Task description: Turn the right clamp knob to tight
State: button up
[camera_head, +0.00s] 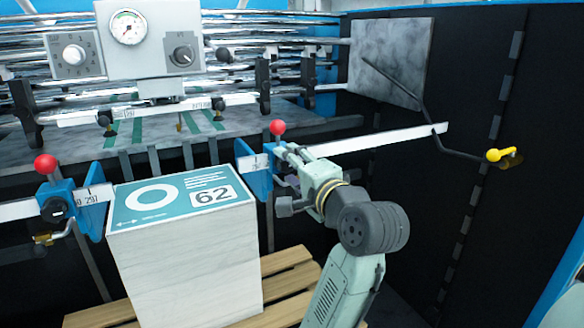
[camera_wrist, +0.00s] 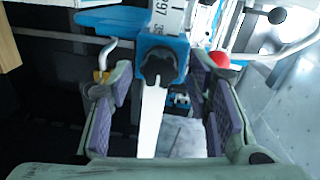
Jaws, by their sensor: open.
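The right clamp is a blue block (camera_head: 252,172) with a red ball lever (camera_head: 277,128) on the white scale bar, right of the stack. Its black lobed knob (camera_wrist: 160,66) shows in the wrist view on the blue clamp body (camera_wrist: 177,46). My gripper (camera_head: 283,164) is at this clamp and hides the knob in the head view. In the wrist view my gripper (camera_wrist: 160,75) is open, its purple-padded fingers on either side of the knob, with gaps visible. The red ball (camera_wrist: 219,59) is close to the right finger.
A white stack with a teal "62" label (camera_head: 180,204) stands on a wooden pallet (camera_head: 285,280), left of my arm. The left clamp (camera_head: 54,208) is beyond it. A yellow-handled crank (camera_head: 495,155) is at right. A bent lever (camera_wrist: 103,62) is near the left finger.

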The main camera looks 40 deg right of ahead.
jog(key=v, duration=1.2)
jog(key=shift+w+a, duration=0.1)
dwell(0.4)
